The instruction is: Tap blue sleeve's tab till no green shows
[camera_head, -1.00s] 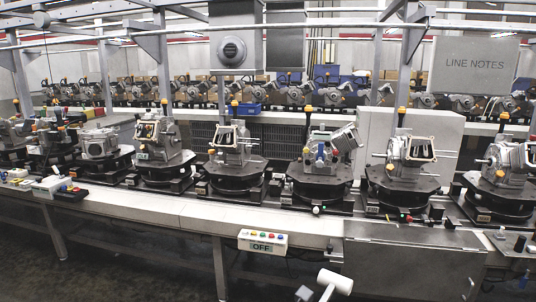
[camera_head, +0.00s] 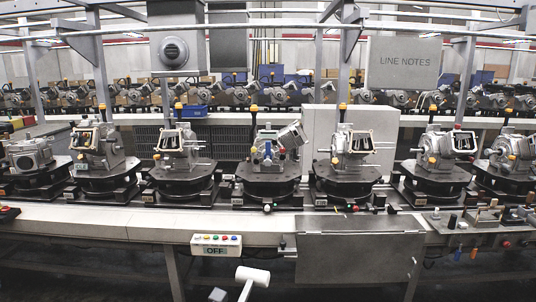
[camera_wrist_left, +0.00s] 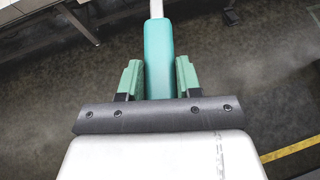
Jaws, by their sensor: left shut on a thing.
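A mallet with a white head (camera_head: 252,276) shows at the bottom of the head view, low in front of the conveyor. My left gripper (camera_wrist_left: 158,75) is shut on its teal handle (camera_wrist_left: 158,55) in the left wrist view; the pale shaft continues away at the top. A small blue part, perhaps the blue sleeve (camera_head: 268,151), stands on the middle engine fixture, apart from the mallet. Its tab and any green band are too small to tell. My right gripper is not in view.
Several engine fixtures on black turntables line the conveyor (camera_head: 120,222). A button box reading OFF (camera_head: 216,244) and a grey front panel (camera_head: 352,255) are at its near edge. Small tools lie at the right. A LINE NOTES board (camera_head: 405,62) hangs above. Open floor shows in the left wrist view.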

